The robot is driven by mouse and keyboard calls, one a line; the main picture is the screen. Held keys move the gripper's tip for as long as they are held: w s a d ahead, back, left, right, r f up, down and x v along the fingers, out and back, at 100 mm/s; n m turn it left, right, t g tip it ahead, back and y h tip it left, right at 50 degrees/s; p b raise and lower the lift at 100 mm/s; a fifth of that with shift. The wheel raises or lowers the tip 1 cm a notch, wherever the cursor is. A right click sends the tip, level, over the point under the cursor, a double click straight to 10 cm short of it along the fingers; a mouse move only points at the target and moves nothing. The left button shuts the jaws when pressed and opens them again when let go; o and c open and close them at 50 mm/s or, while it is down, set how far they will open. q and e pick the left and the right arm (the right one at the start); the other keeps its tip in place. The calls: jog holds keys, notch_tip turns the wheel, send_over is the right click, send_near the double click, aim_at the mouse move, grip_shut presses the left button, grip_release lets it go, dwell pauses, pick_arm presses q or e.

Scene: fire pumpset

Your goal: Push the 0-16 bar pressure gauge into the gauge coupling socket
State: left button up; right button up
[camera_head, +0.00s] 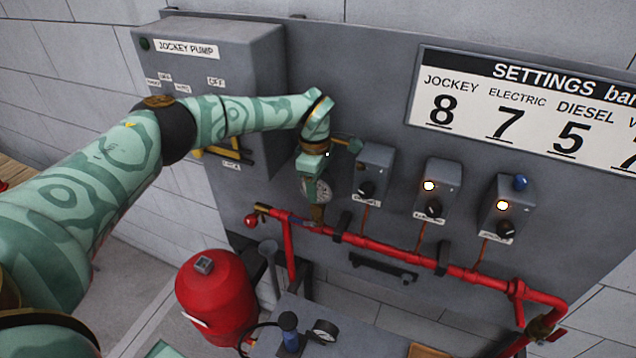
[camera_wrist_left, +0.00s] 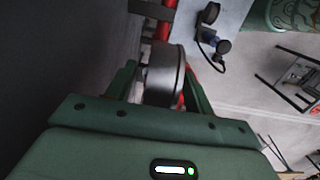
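The pressure gauge (camera_head: 318,190) has a round pale dial and hangs in front of the grey panel, just above the red pipe. My left gripper (camera_head: 314,178) comes down on it from above. In the left wrist view, the gauge's grey round case (camera_wrist_left: 163,77) sits between the two green fingers, which appear to hold its sides. A small brass-coloured fitting (camera_head: 317,213) shows directly below the gauge at the pipe. The coupling socket cannot be told apart clearly there, nor whether the gauge's stem is inside it. My right gripper is in neither view.
The red pipe (camera_head: 400,257) runs across the panel below the gauge. A small switch box (camera_head: 374,170) stands close to the right of my left gripper; two more follow further right. The jockey pump cabinet (camera_head: 222,70) is behind my arm. A red tank (camera_head: 215,300) stands below.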

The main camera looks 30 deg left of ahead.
pick_arm(q)
notch_tip(320, 180, up, 16)
jog(key=b, duration=0.2)
jog(key=shift+a+r+b, duration=0.15)
jog(key=shift+a+b, duration=0.2)
jog(key=shift+a, duration=0.05)
